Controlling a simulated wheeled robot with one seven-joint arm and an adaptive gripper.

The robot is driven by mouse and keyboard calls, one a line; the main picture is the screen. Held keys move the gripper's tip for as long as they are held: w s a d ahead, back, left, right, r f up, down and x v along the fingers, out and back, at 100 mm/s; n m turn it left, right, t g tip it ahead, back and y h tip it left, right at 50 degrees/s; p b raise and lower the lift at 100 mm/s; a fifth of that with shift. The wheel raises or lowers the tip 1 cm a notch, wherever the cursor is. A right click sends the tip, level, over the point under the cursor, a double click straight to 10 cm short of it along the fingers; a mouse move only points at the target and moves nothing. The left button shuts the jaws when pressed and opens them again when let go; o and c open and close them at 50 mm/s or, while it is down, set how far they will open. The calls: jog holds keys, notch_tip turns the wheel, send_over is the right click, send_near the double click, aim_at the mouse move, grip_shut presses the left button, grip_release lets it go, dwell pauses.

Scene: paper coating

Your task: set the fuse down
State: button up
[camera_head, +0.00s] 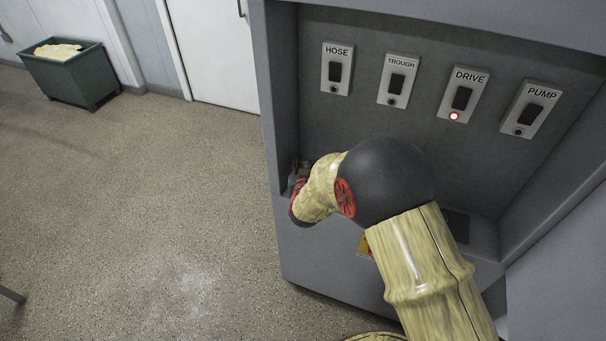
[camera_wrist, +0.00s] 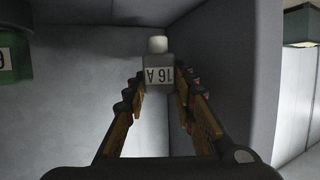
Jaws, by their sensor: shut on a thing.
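In the wrist view a fuse (camera_wrist: 159,75), with a pale cap, a grey body and a white label reading 16 A upside down, sits between the fingertips of my gripper (camera_wrist: 160,84). The gripper is shut on it. The fuse is close to a grey wall corner; whether it touches a surface below I cannot tell. In the head view my gripper (camera_head: 299,182) is at the left inner side of the grey cabinet recess, partly hidden behind my wrist, and I cannot make out the fuse there.
A green block with a white label (camera_wrist: 8,60) shows at the wrist view's left edge. Switches marked HOSE (camera_head: 336,70), TROUGH (camera_head: 397,82), DRIVE (camera_head: 462,97) and PUMP (camera_head: 529,110) line the back panel; DRIVE has a lit red lamp. A green bin (camera_head: 72,75) stands far left.

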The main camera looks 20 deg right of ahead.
jog(key=shift+w+f+b, duration=0.15)
jog(key=shift+f+b, duration=0.25)
jog(key=shift+f, duration=0.55)
jog(key=shift+w+f+b, duration=0.15)
jog(key=shift+f+b, duration=0.2)
jog(key=shift+f, duration=0.55)
jog(key=shift+f, duration=0.2)
jog(key=o, duration=0.9)
jog(key=shift+r, duration=0.15)
